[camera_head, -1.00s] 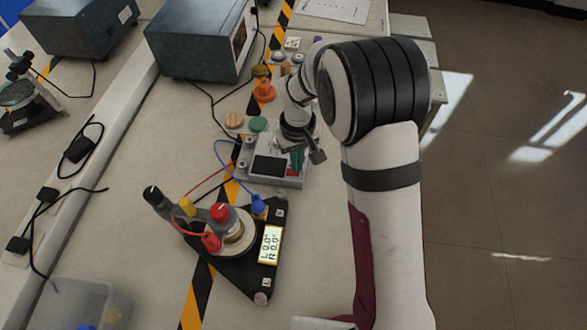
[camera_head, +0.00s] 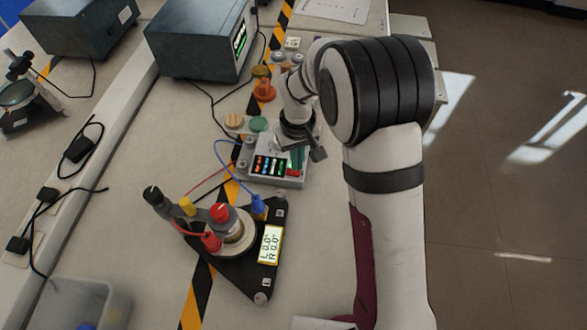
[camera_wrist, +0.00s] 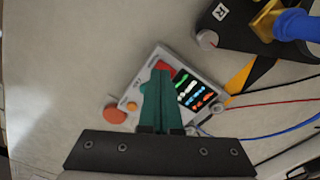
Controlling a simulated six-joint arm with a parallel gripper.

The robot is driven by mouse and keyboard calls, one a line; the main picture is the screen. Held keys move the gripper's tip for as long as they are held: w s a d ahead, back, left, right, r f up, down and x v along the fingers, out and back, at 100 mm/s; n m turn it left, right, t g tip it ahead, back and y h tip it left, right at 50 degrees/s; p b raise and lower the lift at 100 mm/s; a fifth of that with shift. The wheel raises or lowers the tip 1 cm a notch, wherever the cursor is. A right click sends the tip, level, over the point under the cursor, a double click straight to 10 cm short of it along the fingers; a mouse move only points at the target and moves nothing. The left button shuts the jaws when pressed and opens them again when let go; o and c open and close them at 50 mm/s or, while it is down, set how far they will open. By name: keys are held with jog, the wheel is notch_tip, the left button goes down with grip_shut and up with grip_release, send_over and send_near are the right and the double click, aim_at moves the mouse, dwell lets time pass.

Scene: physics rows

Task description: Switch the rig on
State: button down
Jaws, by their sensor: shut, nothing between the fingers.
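The light grey control box (camera_head: 289,181) sits on the bench, its screen (camera_head: 270,166) lit with coloured rows. The lit screen also shows in the wrist view (camera_wrist: 195,91). There the box has a red part (camera_wrist: 164,66) at the fingertips, mostly hidden by them, a large red-orange button (camera_wrist: 115,116) and a small orange one (camera_wrist: 131,106). My gripper (camera_head: 297,160) is shut and empty, its teal fingers (camera_wrist: 158,76) over the box beside the screen; contact cannot be told. The black triangular base (camera_head: 250,275) carries a round stage and a display (camera_head: 270,244) reading L 0.0, R 0.0.
Red and blue cables run between the base and the box. A dark instrument (camera_head: 195,42) with a lit green display stands behind. Orange (camera_head: 264,91), green and tan pieces lie near the box. A clear bin (camera_head: 85,300) is at the front left.

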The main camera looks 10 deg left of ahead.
jog(key=shift+r, duration=2.6)
jog(key=s+d+r+m+y, duration=0.1)
jog(key=s+d+r+m, duration=0.4)
jog(key=s, duration=0.3)
jog(key=s+d+r+m, duration=0.3)
jog(key=s+d+r, duration=0.25)
jog(key=s, duration=0.25)
jog(key=s+d+m, duration=0.2)
jog(key=s+m, duration=0.1)
jog(key=s, duration=0.6)
jog(key=shift+s+f+m+y, duration=0.2)
jog(key=shift+f+m+y, duration=0.1)
jog(key=shift+f+y, duration=0.1)
